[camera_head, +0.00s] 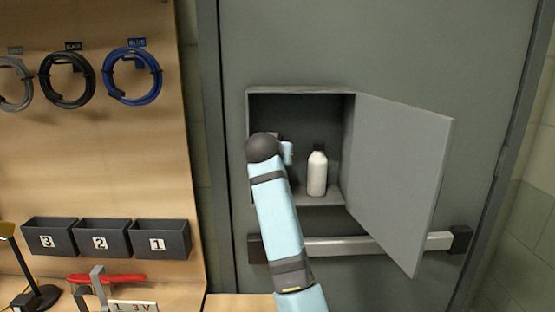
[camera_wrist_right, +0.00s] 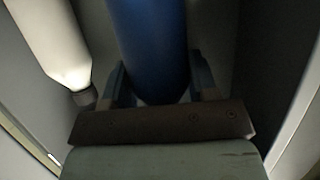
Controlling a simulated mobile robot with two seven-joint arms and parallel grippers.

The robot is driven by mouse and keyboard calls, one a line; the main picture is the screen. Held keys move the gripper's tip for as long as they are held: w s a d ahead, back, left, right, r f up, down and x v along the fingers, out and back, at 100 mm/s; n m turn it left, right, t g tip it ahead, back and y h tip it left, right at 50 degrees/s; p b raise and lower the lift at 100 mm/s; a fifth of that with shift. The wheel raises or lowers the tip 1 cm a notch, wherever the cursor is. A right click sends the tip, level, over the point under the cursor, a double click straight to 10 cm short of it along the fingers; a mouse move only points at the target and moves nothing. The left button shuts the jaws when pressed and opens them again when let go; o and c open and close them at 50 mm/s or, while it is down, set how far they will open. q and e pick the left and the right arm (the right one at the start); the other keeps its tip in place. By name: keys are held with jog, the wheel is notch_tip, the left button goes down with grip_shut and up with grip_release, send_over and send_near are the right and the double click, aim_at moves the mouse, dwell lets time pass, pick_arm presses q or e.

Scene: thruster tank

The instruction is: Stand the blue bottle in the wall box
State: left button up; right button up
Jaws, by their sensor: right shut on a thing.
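The wall box (camera_head: 300,92) is open, set in the grey door panel. A white bottle (camera_head: 317,175) stands upright on its floor, toward the right side. My right arm reaches into the left part of the box, and its gripper is mostly hidden behind my wrist in the head view. In the right wrist view my right gripper (camera_wrist_right: 158,78) is shut on the blue bottle (camera_wrist_right: 150,35), one finger on each side. The white bottle shows beside it, apart (camera_wrist_right: 50,35). The blue bottle's far end is out of frame, so I cannot tell whether it touches the box floor. My left gripper is not in view.
The box's door (camera_head: 402,180) hangs open to the right. A horizontal bar (camera_head: 380,243) runs below the box. At the left, a wooden board (camera_head: 100,180) holds coiled cables and numbered bins (camera_head: 160,240). Red-handled pliers (camera_head: 107,279) are below the bins.

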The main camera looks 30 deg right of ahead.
jog(key=shift+f, duration=0.75)
jog(key=shift+w+d+f+p, duration=0.15)
jog(key=shift+d+f+p, duration=0.05)
jog(key=shift+p, duration=0.25)
jog(key=shift+f, duration=0.1)
jog(key=shift+f, duration=0.15)
jog(key=o, duration=1)
